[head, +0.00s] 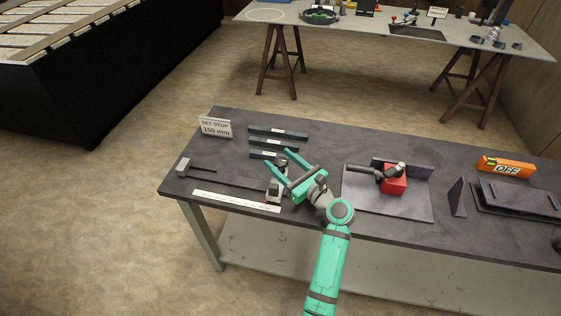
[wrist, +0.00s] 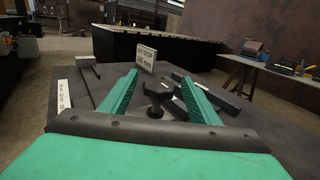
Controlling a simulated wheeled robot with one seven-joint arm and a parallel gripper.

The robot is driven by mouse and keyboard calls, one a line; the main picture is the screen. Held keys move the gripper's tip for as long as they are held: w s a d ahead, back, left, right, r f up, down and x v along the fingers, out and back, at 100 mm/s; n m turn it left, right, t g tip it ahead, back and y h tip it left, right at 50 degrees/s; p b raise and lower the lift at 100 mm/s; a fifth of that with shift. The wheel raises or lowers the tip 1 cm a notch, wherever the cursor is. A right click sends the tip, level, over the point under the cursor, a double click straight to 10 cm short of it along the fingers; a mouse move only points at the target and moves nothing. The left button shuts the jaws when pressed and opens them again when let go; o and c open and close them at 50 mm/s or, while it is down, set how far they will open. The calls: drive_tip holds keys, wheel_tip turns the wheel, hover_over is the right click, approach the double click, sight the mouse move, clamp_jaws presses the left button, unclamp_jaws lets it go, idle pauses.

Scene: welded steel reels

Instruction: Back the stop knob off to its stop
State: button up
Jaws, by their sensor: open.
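The grey stop block (head: 274,189) sits on its rail at the right end of the white scale (head: 235,201), near the bench's front edge. A dark lobed knob (wrist: 157,91) shows in the wrist view, between my gripper's fingers. My gripper (head: 279,161) is open, its two green fingers pointing to the far left just above and behind the block. In the wrist view the fingers (wrist: 158,88) stand to either side of the knob, with a visible gap. I cannot tell whether either finger touches it.
Several dark bars (head: 278,133) lie behind my gripper. A grey end piece (head: 183,166) stands left.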

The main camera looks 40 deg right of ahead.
drive_tip(key=shift+c, duration=0.7)
drive_tip(key=c, duration=0.9)
drive_tip(key=shift+w+r+n+y, duration=0.1)
drive_tip(key=shift+n+y, duration=0.2)
drive_tip(key=shift+y, duration=0.2)
drive_tip(key=n+g+y, duration=0.1)
drive_tip(key=n+y, duration=0.2)
drive_tip(key=y, duration=0.1)
drive_tip(key=shift+y, duration=0.3)
drive_tip(key=shift+n+g+y, duration=1.1)
drive_tip(key=shift+n+y, duration=0.2)
drive_tip(key=shift+y, duration=0.5)
drive_tip(key=o, duration=1)
